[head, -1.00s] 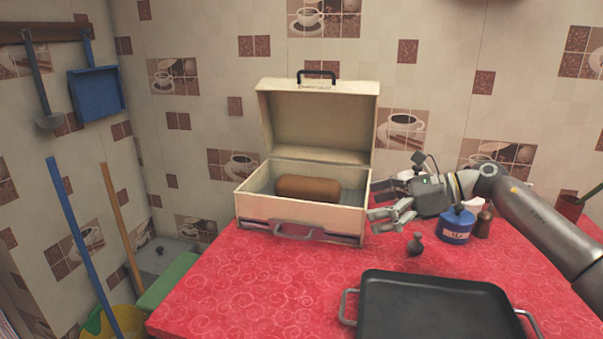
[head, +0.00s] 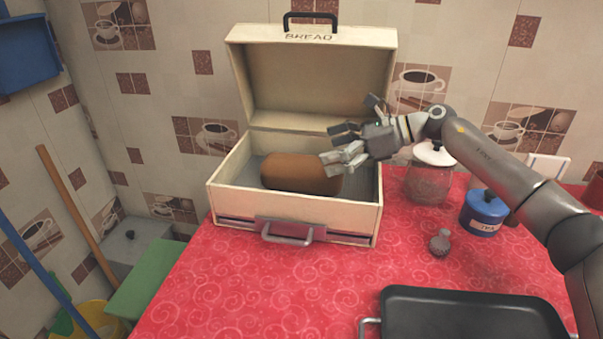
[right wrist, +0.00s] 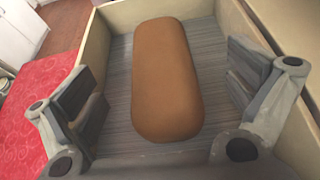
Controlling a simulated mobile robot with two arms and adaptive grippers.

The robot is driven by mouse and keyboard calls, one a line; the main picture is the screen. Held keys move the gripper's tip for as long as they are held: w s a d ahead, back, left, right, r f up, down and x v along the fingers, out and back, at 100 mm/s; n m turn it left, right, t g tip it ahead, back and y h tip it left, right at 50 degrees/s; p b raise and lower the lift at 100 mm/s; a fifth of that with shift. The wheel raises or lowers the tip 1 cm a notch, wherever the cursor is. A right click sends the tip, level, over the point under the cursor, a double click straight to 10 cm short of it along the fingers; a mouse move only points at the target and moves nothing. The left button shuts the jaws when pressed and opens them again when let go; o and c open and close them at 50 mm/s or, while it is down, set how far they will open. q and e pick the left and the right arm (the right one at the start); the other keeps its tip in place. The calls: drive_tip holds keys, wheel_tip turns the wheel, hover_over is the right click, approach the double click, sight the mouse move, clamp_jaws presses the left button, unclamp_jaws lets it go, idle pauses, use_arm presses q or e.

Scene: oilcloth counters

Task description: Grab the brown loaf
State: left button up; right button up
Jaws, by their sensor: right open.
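The brown loaf (head: 296,174) lies in the open cream bread box (head: 290,209), whose lid (head: 312,80) stands raised. My right gripper (head: 338,146) is open and empty at the right end of the loaf, over the box. In the right wrist view the loaf (right wrist: 165,80) lies lengthwise between the two spread fingers (right wrist: 168,92), with a gap on both sides. I cannot tell the exact height of the fingers above it. My left gripper is not in view.
A glass jar (head: 430,180), a blue tea tin (head: 484,213) and a small grey shaker (head: 440,243) stand right of the box on the red cloth (head: 230,285). A black tray (head: 470,315) lies in front. The cloth before the box is clear.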

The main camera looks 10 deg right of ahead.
sight(304, 160)
drive_tip(key=shift+w+a+f, duration=0.25)
drive_tip(key=shift+a+f, duration=0.15)
drive_tip(key=shift+a, duration=0.1)
drive_tip(key=x, duration=0.4)
drive_tip(key=shift+a+f, duration=0.25)
drive_tip(key=shift+f, duration=0.05)
drive_tip(key=shift+s+d, duration=0.1)
drive_tip(key=shift+s, duration=0.05)
drive_tip(key=shift+c, duration=0.6)
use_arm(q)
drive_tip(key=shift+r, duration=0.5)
use_arm(e)
drive_tip(key=shift+s, duration=0.1)
drive_tip(key=c, duration=1.3)
